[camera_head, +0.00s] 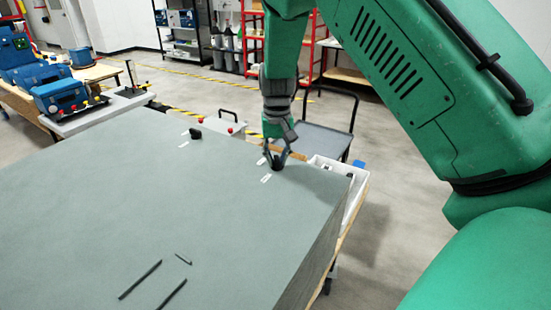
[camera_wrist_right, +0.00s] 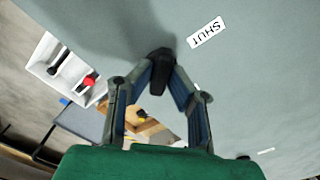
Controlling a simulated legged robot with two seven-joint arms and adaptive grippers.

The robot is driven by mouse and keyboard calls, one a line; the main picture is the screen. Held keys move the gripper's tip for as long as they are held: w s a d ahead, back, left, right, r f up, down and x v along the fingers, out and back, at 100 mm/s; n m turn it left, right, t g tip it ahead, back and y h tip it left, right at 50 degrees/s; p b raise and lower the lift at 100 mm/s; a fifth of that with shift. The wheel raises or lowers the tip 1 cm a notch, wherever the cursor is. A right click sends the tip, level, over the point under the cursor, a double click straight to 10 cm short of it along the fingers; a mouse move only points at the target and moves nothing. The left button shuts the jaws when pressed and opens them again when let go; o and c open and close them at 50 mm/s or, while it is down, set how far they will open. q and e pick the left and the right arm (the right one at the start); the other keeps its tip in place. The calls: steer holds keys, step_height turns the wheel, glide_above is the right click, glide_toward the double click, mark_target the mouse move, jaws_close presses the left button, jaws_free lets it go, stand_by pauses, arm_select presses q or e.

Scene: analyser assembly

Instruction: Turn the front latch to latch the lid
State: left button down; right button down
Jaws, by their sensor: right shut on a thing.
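The lid (camera_head: 150,210) is a broad flat grey-green panel filling the lower left of the head view. A black latch (camera_head: 277,167) sits near its right corner, between two white labels. My right gripper (camera_head: 276,157) reaches down from above with its fingers closed on this latch. In the right wrist view the dark latch (camera_wrist_right: 158,62) is pinched between the fingertips (camera_wrist_right: 162,74), and a white label (camera_wrist_right: 206,32) reading SHUT lies beside it. The fingers partly hide the latch. A second black latch (camera_head: 195,133) stands farther left on the lid. My left gripper is not in view.
Thin dark bars (camera_head: 140,279) lie on the near part of the lid. A white tray (camera_wrist_right: 42,66) with a red-tipped item is just beyond the edge. A dark cart (camera_head: 322,139) stands behind. The middle of the lid is clear.

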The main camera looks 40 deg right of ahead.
steer(key=m, duration=0.2)
steer(key=shift+s+m, duration=0.1)
steer(key=shift+m, duration=0.3)
steer(key=m, duration=0.4)
steer(key=shift+m, duration=0.4)
steer(key=c, duration=1.5)
jaws_free()
steer(key=shift+c, duration=0.2)
steer(key=shift+a+r, duration=0.1)
steer(key=shift+a, duration=0.1)
